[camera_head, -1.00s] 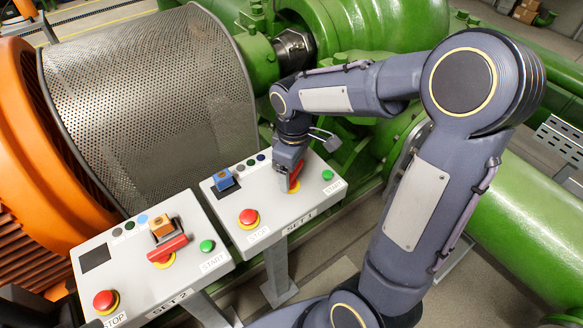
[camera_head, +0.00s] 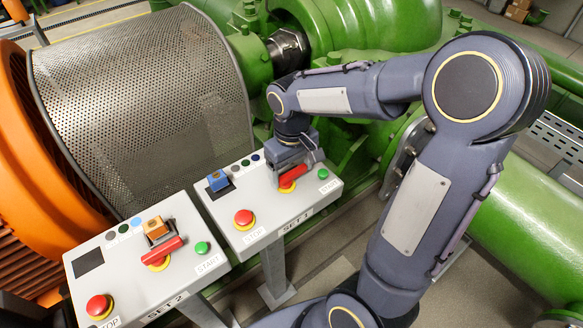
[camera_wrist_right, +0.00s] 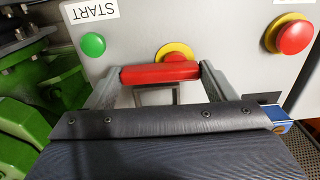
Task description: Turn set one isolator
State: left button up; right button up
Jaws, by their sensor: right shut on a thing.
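The set 1 isolator has a red handle (camera_head: 292,177) over a yellow disc on the set 1 panel (camera_head: 262,217). It lies slanted, rising to the right, much like the set 2 handle. My right gripper (camera_head: 289,169) comes down over it. In the right wrist view my right gripper (camera_wrist_right: 160,75) is shut on the red handle (camera_wrist_right: 160,72), one finger at each end. The yellow disc (camera_wrist_right: 176,51) partly shows behind it. My left gripper is not in view.
The set 1 panel has a red stop button (camera_head: 243,217), a green start button (camera_head: 323,173) and a blue block (camera_head: 218,180). The set 2 panel (camera_head: 115,275) stands at left with a red handle (camera_head: 162,250) and an orange block (camera_head: 155,228). A mesh guard (camera_head: 140,100) rises behind.

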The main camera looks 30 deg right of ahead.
aim_at(292, 172)
jog(key=o, duration=1)
notch_tip(292, 172, up, 8)
jog(key=shift+f, duration=0.1)
dwell(0.4)
jog(key=s+a+f+m+t+y, duration=0.1)
jog(key=s+a+t+y, duration=0.1)
jog(key=s, duration=0.5)
jog(key=s+a+f+m+t+y, duration=0.1)
jog(key=s+a+t, duration=0.2)
jog(key=s, duration=0.5)
jog(key=shift+s+a+m+t+y, duration=0.2)
jog(key=shift+a+m+t+y, duration=0.15)
jog(key=shift+a, duration=0.2)
